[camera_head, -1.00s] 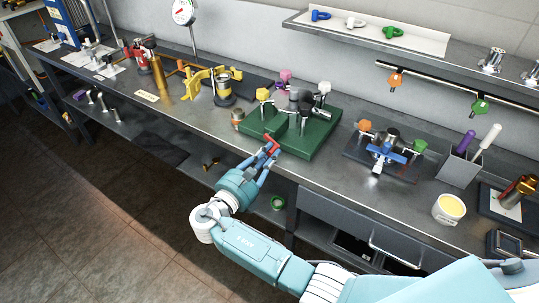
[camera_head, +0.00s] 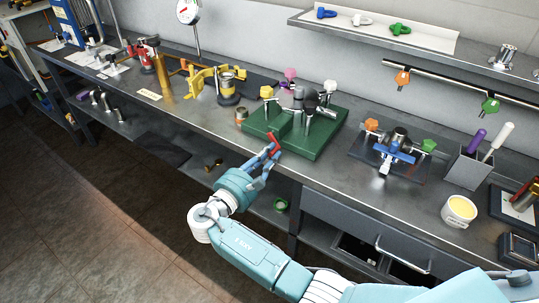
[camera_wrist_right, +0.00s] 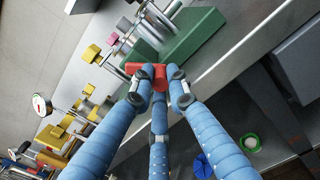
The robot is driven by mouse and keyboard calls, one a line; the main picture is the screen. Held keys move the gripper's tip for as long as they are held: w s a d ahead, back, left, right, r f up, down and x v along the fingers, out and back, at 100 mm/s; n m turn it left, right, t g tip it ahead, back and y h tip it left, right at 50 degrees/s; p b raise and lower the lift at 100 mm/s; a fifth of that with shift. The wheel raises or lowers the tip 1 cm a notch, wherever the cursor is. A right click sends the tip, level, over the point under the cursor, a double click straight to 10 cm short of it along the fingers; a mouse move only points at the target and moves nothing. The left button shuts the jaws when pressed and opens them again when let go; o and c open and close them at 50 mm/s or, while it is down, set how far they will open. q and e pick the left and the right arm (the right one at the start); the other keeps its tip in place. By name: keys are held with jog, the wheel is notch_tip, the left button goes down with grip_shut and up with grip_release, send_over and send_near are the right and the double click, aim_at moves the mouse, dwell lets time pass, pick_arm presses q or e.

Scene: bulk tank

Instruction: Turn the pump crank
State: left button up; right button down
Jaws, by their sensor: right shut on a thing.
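A green pump base (camera_head: 313,145) sits near the bench's front edge, with metal cylinders and black, yellow and pink knobs around its top. A red crank handle (camera_head: 274,143) is at its front left corner. My right gripper (camera_head: 268,153) reaches up from below with its blue fingers at the red handle. In the right wrist view the handle (camera_wrist_right: 150,73) lies between the fingertips, with a thin metal rod beside it. The green base also shows there behind it (camera_wrist_right: 195,38). The fingers hide part of the handle. My left gripper is not in view.
A blue-handled valve fixture (camera_head: 388,157) stands right of the pump, then a cup of yellow contents (camera_head: 459,211). Left are a small tin (camera_head: 241,117) and yellow brackets (camera_head: 203,79). A shelf with colored shackles (camera_head: 360,26) hangs above. The front bench edge is close to my gripper.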

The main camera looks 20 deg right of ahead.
jog(key=shift+w+r, duration=0.1)
jog(key=shift+r, duration=0.1)
jog(key=c, duration=1.8)
grip_release()
jog(key=shift+o, duration=0.6)
jog(key=shift+f, duration=0.1)
notch_tip(320, 180, up, 10)
jog(key=shift+o, duration=0.5)
